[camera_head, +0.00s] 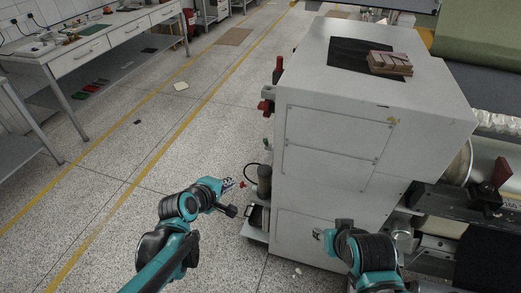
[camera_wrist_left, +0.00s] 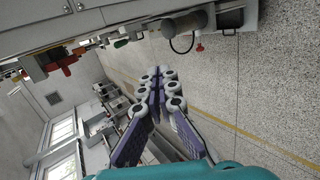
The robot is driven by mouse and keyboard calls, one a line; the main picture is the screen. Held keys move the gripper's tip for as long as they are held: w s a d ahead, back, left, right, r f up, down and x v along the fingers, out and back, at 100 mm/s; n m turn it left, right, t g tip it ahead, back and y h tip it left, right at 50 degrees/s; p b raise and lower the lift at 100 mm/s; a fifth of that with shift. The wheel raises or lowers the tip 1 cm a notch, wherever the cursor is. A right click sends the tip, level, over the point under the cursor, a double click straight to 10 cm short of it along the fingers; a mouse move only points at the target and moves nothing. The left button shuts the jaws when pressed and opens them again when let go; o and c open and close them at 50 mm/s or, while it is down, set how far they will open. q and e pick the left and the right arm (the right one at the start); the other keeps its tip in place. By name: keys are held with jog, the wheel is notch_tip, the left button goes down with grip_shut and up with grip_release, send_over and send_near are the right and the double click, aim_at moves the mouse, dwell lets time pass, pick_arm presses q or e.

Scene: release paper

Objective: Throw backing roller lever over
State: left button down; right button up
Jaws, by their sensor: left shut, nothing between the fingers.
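My left gripper (camera_head: 229,184) is shut and empty, left of the white machine cabinet (camera_head: 335,140) and above the floor. In the left wrist view its purple-backed fingers (camera_wrist_left: 158,82) meet at the tips. Red-handled parts (camera_head: 267,106) and a taller dark red part (camera_head: 278,68) stick out from the cabinet's left side, above and apart from the gripper. Red parts also show in the left wrist view (camera_wrist_left: 60,56) at the upper left. I cannot tell which part is the backing roller lever. My right gripper (camera_head: 319,235) is low before the cabinet, too small to read.
A dark cylinder (camera_head: 264,180) with a cable stands by the cabinet's lower left side, close to my left gripper. Brown blocks (camera_head: 390,63) lie on top of the cabinet. Rollers and a dark red plate (camera_head: 501,172) are at right. The floor at left is mostly clear.

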pick_arm(q)
jog(key=w+d+f+n+t+h, duration=0.1)
jog(key=w+f+n, duration=0.2)
jog(key=w+n, duration=0.2)
jog(key=w+d+f+n+t+h, duration=0.1)
jog(key=w+n, duration=0.4)
jog(key=n, duration=0.6)
notch_tip(320, 180, down, 2)
jog(key=shift+w+d+f+t, duration=0.15)
jog(key=shift+d+f+t, duration=0.1)
jog(key=shift+d+t, duration=0.5)
jog(key=w+d, duration=0.6)
jog(key=w, duration=0.5)
jog(key=shift+w+f+p, duration=0.3)
jog(key=shift+w+p, duration=0.05)
jog(key=shift+p, duration=0.05)
